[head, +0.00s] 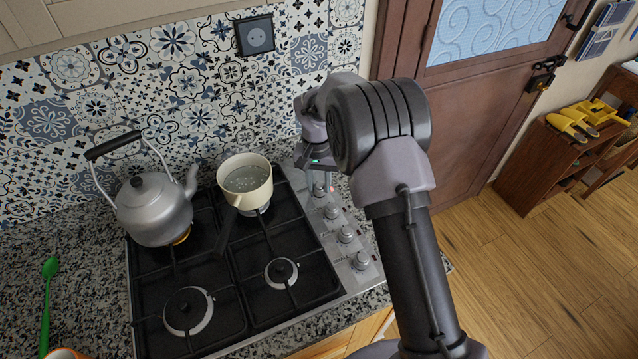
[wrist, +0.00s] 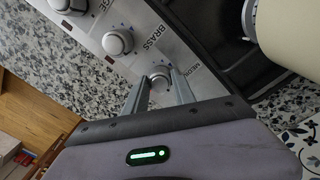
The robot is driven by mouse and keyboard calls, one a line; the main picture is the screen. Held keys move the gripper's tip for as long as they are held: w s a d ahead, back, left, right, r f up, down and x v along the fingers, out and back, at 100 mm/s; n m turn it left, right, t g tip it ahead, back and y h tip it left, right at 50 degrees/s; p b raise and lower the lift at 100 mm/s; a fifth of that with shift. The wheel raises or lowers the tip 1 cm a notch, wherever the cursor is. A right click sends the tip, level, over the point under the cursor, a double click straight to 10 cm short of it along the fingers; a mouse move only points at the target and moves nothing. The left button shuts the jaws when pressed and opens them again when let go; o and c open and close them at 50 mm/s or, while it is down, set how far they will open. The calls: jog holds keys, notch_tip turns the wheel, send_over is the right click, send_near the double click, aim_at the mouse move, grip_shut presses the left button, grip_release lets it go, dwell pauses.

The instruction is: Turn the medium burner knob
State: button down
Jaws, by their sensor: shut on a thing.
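The medium burner knob (wrist: 159,75) is a round, pale metal knob with part of its label, "MEDI", beside it in the wrist view. My gripper (wrist: 160,85) has one finger on each side of it and is shut on it. In the head view my gripper (head: 319,183) is at the back end of the knob row, on the right side of the hob (head: 340,262). The arm and gripper partly hide that knob there. The knob's turn angle cannot be told.
Several other knobs (head: 346,234) run toward the front; one (wrist: 118,41) sits close to my gripper. A cream saucepan (head: 246,182) and a grey kettle (head: 155,209) stand on the back burners. The tiled wall (head: 190,85) is close behind. The front burners are empty.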

aim_at(317, 185)
dwell(0.4)
jog(key=c, duration=1)
grip_release()
jog(key=shift+c, duration=0.2)
notch_tip(317, 185, up, 17)
jog(key=p, duration=0.4)
jog(key=shift+a+r+p, duration=0.2)
jog(key=shift+a+p, duration=0.1)
jog(key=s+d+r+t+y+b, duration=0.1)
jog(key=s+d+r+b, duration=0.15)
jog(key=s, duration=0.35)
jog(key=s+d+r+m+t+b, duration=0.1)
jog(key=s+d+r+b, duration=0.15)
jog(key=s, duration=0.35)
jog(key=s+d+r+t+y+b, duration=0.1)
jog(key=s+d+r+b, duration=0.1)
jog(key=s+r, duration=0.3)
jog(key=s+f+t+b, duration=0.1)
jog(key=s+f+b, duration=0.1)
jog(key=s+f, duration=0.2)
jog(key=s+d+f+m+t+b, duration=0.1)
jog(key=s+f+b, duration=0.1)
jog(key=s, duration=0.9)
jog(key=shift+d+f+t, duration=0.3)
jog(key=shift+f+t, duration=0.1)
jog(key=shift+f, duration=0.5)
